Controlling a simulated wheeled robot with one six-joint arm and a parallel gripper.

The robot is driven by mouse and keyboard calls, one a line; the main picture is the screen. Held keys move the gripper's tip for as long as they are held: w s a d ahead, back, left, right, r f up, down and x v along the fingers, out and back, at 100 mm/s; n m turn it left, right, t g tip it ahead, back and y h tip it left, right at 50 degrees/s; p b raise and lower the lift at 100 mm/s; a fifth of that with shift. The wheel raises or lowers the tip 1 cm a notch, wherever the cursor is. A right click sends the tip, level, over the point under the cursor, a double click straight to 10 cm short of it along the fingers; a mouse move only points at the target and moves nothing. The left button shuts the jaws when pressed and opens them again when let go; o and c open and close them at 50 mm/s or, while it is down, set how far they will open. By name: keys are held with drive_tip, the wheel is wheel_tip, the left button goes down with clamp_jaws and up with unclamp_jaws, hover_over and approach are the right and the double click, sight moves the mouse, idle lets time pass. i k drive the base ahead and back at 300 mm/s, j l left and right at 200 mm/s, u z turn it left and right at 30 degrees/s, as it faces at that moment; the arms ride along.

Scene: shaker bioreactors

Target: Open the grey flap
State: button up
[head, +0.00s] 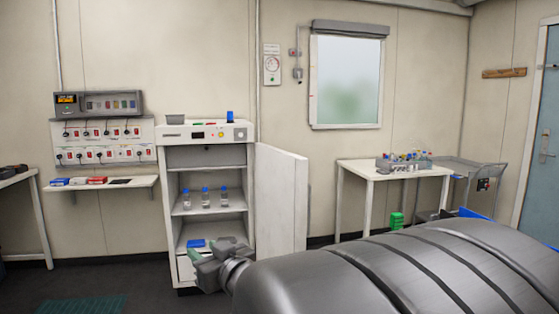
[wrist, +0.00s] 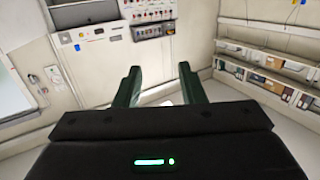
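The grey flap (head: 205,156) appears to be the flat grey panel across the top opening of the white cabinet (head: 200,133), below its control panel. It looks shut. In the wrist view, which is turned upside down, a dark grey panel (wrist: 85,11) beside the controls seems to be the same flap. My gripper (wrist: 160,82) is open, its two green fingers apart with nothing between them. In the head view my gripper is low in front of the cabinet, well below the flap and apart from it; its fingertips are hard to make out there.
The cabinet's white door (head: 281,197) stands open to the right. Several blue-capped bottles (head: 205,198) stand on the middle shelf. A blue item (head: 196,243) lies lower down. A narrow wall shelf (head: 100,184) is at left, a white table (head: 391,170) at right.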

sight(232, 154)
drive_tip(key=i+j+z, duration=0.6)
drive_tip(key=j+z, duration=0.2)
drive_tip(key=i+j, duration=0.15)
drive_tip(key=j, duration=0.2)
drive_tip(key=i+j+z, duration=0.1)
drive_tip(key=j, duration=0.25)
drive_tip(key=i+j, duration=0.25)
drive_tip(key=j, duration=0.15)
drive_tip(key=i+j+z, duration=0.1)
drive_tip(key=j, duration=0.25)
drive_tip(key=i+j, duration=0.15)
drive_tip(key=j, duration=0.25)
drive_tip(key=i+j+z, duration=0.1)
drive_tip(key=j, duration=0.25)
drive_tip(key=i+j, duration=0.15)
drive_tip(key=j, duration=0.2)
drive_tip(key=i+j, duration=0.1)
drive_tip(key=j, duration=0.25)
drive_tip(key=i+j, duration=0.15)
drive_tip(key=j, duration=0.2)
drive_tip(key=i+j, duration=0.1)
drive_tip(key=j, duration=0.25)
drive_tip(key=i+j, duration=0.15)
drive_tip(key=j, duration=0.2)
